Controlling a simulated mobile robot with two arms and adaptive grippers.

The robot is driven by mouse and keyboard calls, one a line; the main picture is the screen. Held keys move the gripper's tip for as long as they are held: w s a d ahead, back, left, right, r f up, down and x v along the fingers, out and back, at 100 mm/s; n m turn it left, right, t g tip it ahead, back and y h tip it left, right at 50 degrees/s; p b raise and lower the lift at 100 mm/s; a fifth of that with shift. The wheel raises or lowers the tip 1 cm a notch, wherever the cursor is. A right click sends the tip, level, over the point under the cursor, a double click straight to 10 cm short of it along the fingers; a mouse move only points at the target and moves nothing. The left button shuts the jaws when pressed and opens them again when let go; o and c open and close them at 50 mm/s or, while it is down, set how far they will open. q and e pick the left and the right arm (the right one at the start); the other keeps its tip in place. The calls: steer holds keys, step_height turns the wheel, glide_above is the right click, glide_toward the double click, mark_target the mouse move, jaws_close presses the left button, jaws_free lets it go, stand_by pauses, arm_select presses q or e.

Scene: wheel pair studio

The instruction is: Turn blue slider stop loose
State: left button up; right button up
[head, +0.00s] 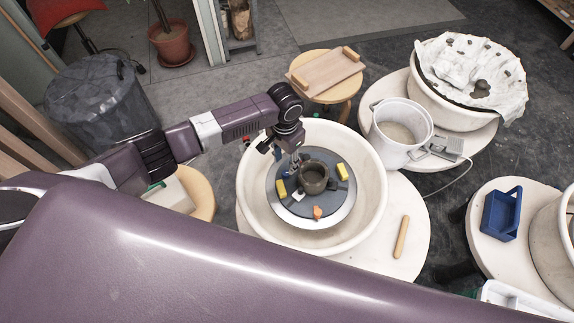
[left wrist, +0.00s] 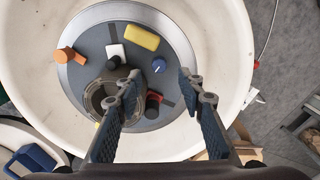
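The blue stop (left wrist: 159,66) is a small round knob with a pale line on top, on the grey wheel disc (left wrist: 90,38). In the left wrist view it appears between my open left fingertips (left wrist: 158,76), nearer the right one. No contact shows. In the head view my left gripper (head: 291,162) hangs over the disc's far-left side, and I cannot make out the blue stop there. A dark clay pot (head: 314,178) stands upright on the disc; my left finger partly covers it in the wrist view (left wrist: 96,100). My right gripper is not in view.
Around the pot are an orange piece (left wrist: 68,54), a white block (left wrist: 115,49) with a black knob, a yellow block (left wrist: 142,38) and a red piece (left wrist: 153,97). A cream splash pan (head: 375,190) rings the disc. A white bucket (head: 401,131) stands to the right.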

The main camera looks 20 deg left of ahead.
mark_target(285, 173)
arm_select(q)
step_height(285, 173, down, 6)
steer(key=shift+r, duration=0.25)
steer(key=shift+f, duration=0.4)
steer(key=c, duration=0.8)
jaws_close()
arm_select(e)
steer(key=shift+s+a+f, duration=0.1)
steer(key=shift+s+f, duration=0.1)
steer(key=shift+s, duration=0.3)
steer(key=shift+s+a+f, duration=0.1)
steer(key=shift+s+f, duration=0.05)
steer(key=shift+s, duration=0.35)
